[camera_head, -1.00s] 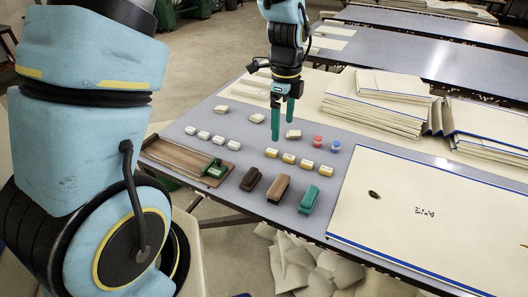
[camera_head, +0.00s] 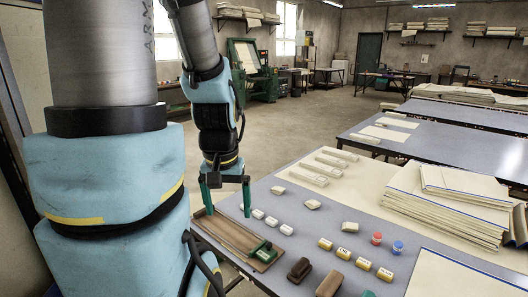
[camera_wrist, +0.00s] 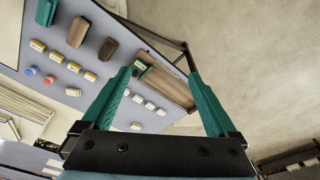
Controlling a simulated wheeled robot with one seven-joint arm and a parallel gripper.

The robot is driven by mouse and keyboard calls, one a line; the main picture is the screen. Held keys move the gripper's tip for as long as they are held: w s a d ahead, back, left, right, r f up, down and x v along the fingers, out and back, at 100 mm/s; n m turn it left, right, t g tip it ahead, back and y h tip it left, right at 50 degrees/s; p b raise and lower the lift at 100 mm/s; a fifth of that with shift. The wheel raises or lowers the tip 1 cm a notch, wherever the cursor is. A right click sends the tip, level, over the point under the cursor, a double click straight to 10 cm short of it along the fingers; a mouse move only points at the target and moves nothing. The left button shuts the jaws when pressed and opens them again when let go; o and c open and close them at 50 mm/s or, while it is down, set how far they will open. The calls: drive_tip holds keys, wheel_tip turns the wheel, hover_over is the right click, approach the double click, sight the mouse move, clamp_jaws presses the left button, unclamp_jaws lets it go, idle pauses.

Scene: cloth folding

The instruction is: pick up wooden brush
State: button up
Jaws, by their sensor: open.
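Several brush-like blocks lie at the table's near edge. One is dark brown (camera_head: 299,269) and one is lighter brown (camera_head: 329,284), cut by the frame's bottom. Both also show in the wrist view, the dark one (camera_wrist: 107,48) to the right of the lighter one (camera_wrist: 78,31). I cannot tell for sure which is the wooden brush. My gripper (camera_head: 226,208) is open and empty, its teal fingers pointing down near the wooden tray at the table's left end. In the wrist view its fingers (camera_wrist: 159,74) are spread, with nothing between them.
The wooden tray (camera_head: 222,231) holds a green tool (camera_head: 263,252). Small white blocks (camera_head: 272,221), yellow-banded blocks (camera_head: 344,254), a red pot (camera_head: 376,238) and a blue pot (camera_head: 398,247) stand on the table. Paper stacks (camera_head: 440,208) fill the right side. Floor lies beyond the left edge.

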drive_tip(key=m+g+b, duration=0.2)
drive_tip(key=m+b, duration=0.5)
approach(331, 282)
drive_tip(key=shift+w+d, duration=0.1)
drive_tip(key=shift+d, duration=0.2)
wheel_tip(331, 282, down, 5)
drive_tip(key=shift+r, duration=0.1)
drive_tip(key=f, duration=0.1)
drive_tip(key=f+p, duration=0.1)
drive_tip(key=f, duration=0.1)
drive_tip(key=f+p, duration=0.1)
drive_tip(key=shift+s+a+f, duration=0.15)
drive_tip(key=shift+s+a, duration=0.1)
drive_tip(key=shift+f+p, duration=0.3)
drive_tip(key=shift+f, duration=0.25)
drive_tip(key=shift+c, duration=0.3)
